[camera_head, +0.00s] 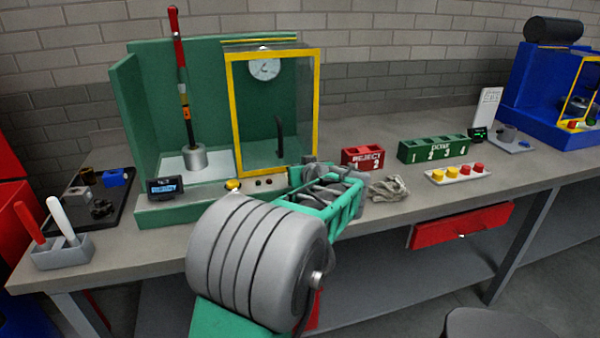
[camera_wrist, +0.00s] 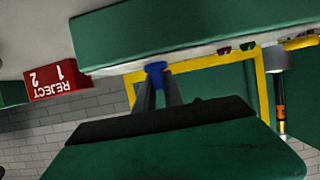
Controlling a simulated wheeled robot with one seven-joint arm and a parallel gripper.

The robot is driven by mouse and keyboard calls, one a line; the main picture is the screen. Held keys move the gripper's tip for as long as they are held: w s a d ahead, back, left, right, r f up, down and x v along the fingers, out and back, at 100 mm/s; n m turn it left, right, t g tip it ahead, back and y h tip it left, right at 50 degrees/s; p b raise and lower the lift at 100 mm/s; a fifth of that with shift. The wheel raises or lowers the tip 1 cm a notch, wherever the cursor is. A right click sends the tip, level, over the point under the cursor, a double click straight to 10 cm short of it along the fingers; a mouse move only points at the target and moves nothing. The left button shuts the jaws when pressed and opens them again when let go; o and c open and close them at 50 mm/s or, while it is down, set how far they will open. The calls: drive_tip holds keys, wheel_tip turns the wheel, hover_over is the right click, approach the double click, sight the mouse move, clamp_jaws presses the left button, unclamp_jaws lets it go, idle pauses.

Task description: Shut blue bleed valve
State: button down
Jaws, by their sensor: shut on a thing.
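The blue bleed valve (camera_wrist: 155,67) shows in the wrist view as a small blue handle at the front edge of the green press base (camera_wrist: 180,30). My gripper (camera_wrist: 158,82) has its two dark fingers closed on it, one on each side. The wrist view is upside down, so the base appears at the top. In the head view my arm reaches to the right front corner of the press station (camera_head: 150,212). The valve is hidden there behind my arm, and the fingertips cannot be made out.
The yellow-framed guard (camera_head: 318,100) stands just behind my gripper. A red reject box (camera_head: 362,156), a crumpled cloth (camera_head: 388,188) and a button strip (camera_head: 457,174) lie to the right. A red drawer (camera_head: 460,226) sticks out below the bench edge.

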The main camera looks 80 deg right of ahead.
idle(0.4)
drive_tip(key=c, duration=1.4)
unclamp_jaws()
drive_tip(key=shift+c, duration=0.2)
drive_tip(key=v, duration=0.7)
drive_tip(key=shift+s+a, duration=0.25)
drive_tip(key=shift+a, duration=0.05)
drive_tip(key=shift+r, duration=0.1)
